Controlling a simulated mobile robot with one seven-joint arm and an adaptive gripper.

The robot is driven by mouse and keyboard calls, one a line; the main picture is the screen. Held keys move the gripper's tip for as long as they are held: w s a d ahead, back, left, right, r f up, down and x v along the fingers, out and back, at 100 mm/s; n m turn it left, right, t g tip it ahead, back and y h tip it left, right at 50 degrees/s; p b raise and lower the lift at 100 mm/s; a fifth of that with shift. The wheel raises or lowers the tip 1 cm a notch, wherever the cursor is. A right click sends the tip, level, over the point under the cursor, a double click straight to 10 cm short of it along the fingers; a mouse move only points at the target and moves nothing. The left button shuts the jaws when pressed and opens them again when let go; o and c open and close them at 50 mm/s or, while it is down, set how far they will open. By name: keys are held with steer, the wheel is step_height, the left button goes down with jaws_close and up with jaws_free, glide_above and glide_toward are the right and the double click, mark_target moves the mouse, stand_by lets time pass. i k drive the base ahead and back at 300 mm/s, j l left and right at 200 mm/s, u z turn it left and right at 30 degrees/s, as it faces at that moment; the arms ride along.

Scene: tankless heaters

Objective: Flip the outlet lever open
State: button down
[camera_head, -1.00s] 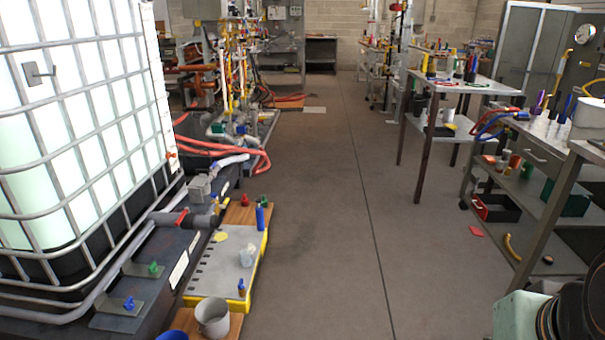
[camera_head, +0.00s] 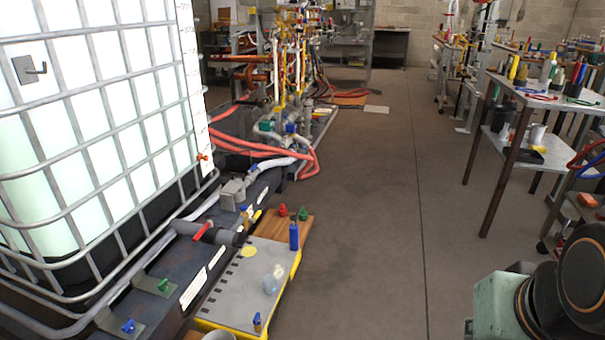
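A red lever (camera_head: 202,231) sits on a grey outlet pipe (camera_head: 222,237) low beside the caged white tank (camera_head: 100,110). It is small in the head view, and I cannot tell whether it is open or shut. Smaller handles show nearby: a green one (camera_head: 163,285) and a blue one (camera_head: 128,326) on flat plates along the tank's base. Which of these the task calls the outlet lever is not marked. My gripper is not in view; only parts of my arm show at the lower right, well away from the tank.
A yellow-edged platform (camera_head: 222,300) with a blue bottle (camera_head: 294,235) and a clear cup stands on the floor beside the tank. Red hoses (camera_head: 310,160) lie beyond. The central floor (camera_head: 375,220) is clear. A table (camera_head: 540,100) with tools stands at right.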

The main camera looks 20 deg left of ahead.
mark_target(209, 224)
steer(key=i+u, duration=0.15)
steer(key=i, duration=0.45)
steer(key=i+l+u, duration=0.2)
steer(key=i, duration=0.35)
steer(key=i+j+u, duration=0.1)
steer(key=i+u, duration=0.25)
steer(key=u, duration=0.15)
steer(key=i+u, duration=0.95)
steer(key=k+l+u, duration=0.2)
steer(key=k+u, duration=0.15)
steer(key=i+j+z, duration=0.35)
steer(key=k+l, duration=0.1)
